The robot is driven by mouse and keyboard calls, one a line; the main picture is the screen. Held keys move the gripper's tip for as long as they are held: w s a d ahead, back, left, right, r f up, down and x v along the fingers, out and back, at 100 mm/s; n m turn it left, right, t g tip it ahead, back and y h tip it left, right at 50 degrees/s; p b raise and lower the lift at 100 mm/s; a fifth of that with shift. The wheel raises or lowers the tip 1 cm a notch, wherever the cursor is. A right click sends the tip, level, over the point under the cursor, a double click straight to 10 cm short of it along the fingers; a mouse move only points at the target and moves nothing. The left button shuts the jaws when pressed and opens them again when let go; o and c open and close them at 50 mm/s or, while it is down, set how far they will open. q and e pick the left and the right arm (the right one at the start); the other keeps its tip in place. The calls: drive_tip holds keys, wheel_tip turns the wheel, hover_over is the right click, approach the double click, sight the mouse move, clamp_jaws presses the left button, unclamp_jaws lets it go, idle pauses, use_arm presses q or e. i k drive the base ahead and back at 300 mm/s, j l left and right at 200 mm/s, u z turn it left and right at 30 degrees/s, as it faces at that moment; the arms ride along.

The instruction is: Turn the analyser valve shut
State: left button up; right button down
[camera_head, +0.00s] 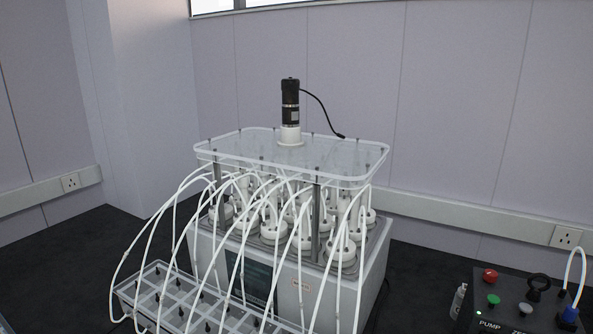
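No part labelled as the analyser valve can be picked out. At the lower right corner, a dark control box (508,291) marked PUMP is cut off by the picture edge. Neither of my grippers is in view.
The reactor unit (284,284) stands mid-picture, with a clear top plate (337,158) and a black motor (290,103). Many white tubes run to a clear rack (150,277) at lower left. A small white bottle (458,300) stands left of the control box.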

sight(490, 275)
drive_tip(key=z, duration=1.5)
drive_tip(key=k+l+u, duration=0.1)
drive_tip(key=u, duration=0.3)
drive_tip(key=k+l+u, duration=0.1)
drive_tip(key=u, duration=0.25)
drive_tip(key=k+u, duration=0.15)
drive_tip(key=u, duration=0.25)
drive_tip(key=k+u, duration=0.1)
drive_tip(key=u, duration=0.25)
